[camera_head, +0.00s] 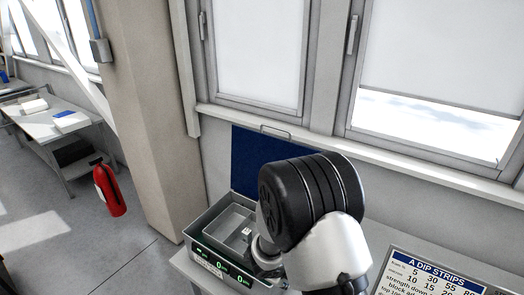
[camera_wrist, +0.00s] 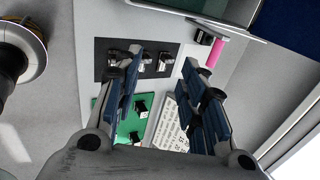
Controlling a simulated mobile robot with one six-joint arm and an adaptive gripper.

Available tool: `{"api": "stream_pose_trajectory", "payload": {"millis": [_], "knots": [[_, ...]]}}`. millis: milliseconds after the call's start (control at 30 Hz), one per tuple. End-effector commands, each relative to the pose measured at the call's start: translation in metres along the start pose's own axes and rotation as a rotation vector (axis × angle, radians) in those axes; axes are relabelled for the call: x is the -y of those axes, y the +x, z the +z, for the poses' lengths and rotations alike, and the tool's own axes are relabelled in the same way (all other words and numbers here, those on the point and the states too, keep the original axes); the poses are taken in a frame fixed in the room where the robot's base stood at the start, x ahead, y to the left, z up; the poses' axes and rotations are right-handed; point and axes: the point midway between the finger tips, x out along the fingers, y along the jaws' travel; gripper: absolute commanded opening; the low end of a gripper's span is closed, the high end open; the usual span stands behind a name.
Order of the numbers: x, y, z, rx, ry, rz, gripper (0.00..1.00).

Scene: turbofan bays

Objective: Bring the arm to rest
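My gripper (camera_wrist: 164,58) shows in the wrist view with its two blue-padded fingers spread apart and nothing between the pads. It hangs above a light bench top (camera_wrist: 84,20). Beyond the fingertips lies a dark mat (camera_wrist: 103,46) with several small black and metal pieces. Partly behind the fingers are a green mat (camera_wrist: 126,126) with small black pieces and a white printed card (camera_wrist: 172,128). In the head view my arm's black and white wrist joint stands over the bench, and the gripper itself is hidden.
A grey box (camera_head: 196,238) with green digits stands beside my arm, a blue panel (camera_head: 243,158) behind it. A dip strips sign (camera_head: 430,278) is at front right. A pink cylinder (camera_wrist: 215,53) lies beyond my right finger. A fire extinguisher (camera_head: 109,190) is left; windows line the wall.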

Motion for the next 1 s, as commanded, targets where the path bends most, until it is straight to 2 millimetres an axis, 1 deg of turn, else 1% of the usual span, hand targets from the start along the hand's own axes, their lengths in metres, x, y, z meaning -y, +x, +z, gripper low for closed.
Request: {"api": "stream_pose_trajectory", "payload": {"millis": [33, 100, 267, 367, 467, 567, 600, 667, 700, 767, 800, 867, 900, 967, 1000], "knots": [[0.008, -0.002, -0.003, -0.001, 0.083, -0.016, 0.38], [0.016, -0.007, -0.009, -0.005, 0.210, -0.033, 0.38], [0.034, -0.022, -0.026, -0.015, 0.515, -0.072, 0.38], [0.044, -0.032, -0.041, -0.018, 0.734, -0.096, 0.38], [0.051, -0.044, -0.059, -0.018, 0.994, -0.120, 0.38], [0.054, -0.059, -0.084, -0.013, 1.331, -0.146, 0.38], [0.052, -0.064, -0.097, -0.011, 1.491, -0.153, 0.38], [0.046, -0.074, -0.117, -0.009, 1.748, -0.161, 0.38], [0.040, -0.080, -0.130, -0.008, 1.923, -0.163, 0.38], [0.028, -0.088, -0.148, -0.009, 2.181, -0.158, 0.38], [0.018, -0.092, -0.160, -0.013, 2.352, -0.152, 0.38], [0.000, -0.099, -0.175, -0.023, 2.606, -0.133, 0.38], [-0.013, -0.102, -0.184, -0.033, 2.774, -0.116, 0.38], [-0.035, -0.106, -0.195, -0.060, 3.020, -0.080, 0.38], [-0.050, -0.108, -0.201, 0.083, -3.099, 0.049, 0.38]]}}
